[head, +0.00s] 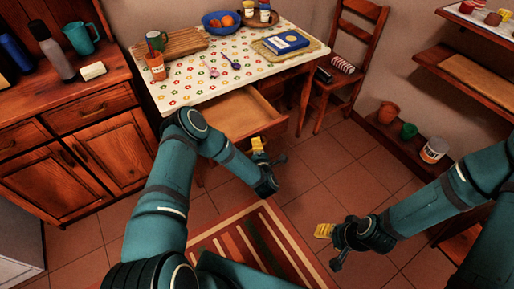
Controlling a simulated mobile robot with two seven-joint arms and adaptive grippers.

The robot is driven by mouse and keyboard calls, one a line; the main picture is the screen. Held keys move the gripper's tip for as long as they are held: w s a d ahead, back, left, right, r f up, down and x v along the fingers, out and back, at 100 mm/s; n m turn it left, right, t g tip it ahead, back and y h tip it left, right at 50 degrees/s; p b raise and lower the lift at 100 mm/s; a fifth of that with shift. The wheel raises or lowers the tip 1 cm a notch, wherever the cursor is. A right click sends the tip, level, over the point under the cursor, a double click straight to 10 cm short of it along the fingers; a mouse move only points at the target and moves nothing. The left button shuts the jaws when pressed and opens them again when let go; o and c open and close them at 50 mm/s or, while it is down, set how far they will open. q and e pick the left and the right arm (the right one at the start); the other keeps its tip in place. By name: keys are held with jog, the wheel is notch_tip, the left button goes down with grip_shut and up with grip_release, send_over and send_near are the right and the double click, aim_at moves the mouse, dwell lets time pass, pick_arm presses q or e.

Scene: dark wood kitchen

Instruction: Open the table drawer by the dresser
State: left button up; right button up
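My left arm hides part of the drawer's left side. My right gripper (329,247) is open and empty over the floor at the lower right.
A chair (350,50) stands right of the table. The tabletop carries a blue fruit bowl (212,27), a cutting board (178,46) and a blue book (286,41). A striped rug (240,240) covers floor below.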

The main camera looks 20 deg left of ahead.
pick_arm(q)
jog(key=v, duration=1.2)
dwell(0.3)
jog(key=s+d+m+g+h, duration=0.35)
jog(key=d+m+h, duration=0.4)
jog(key=m, duration=0.65)
jog(key=s+a+r+m+g+h, duration=0.1)
jog(key=s+m+g+h, duration=0.3)
jog(key=s+m+g, duration=0.4)
jog(key=s+r+m, duration=0.1)
jog(key=s, duration=0.4)
jog(key=shift+r+g, duration=0.2)
jog(key=shift+g, duration=0.15)
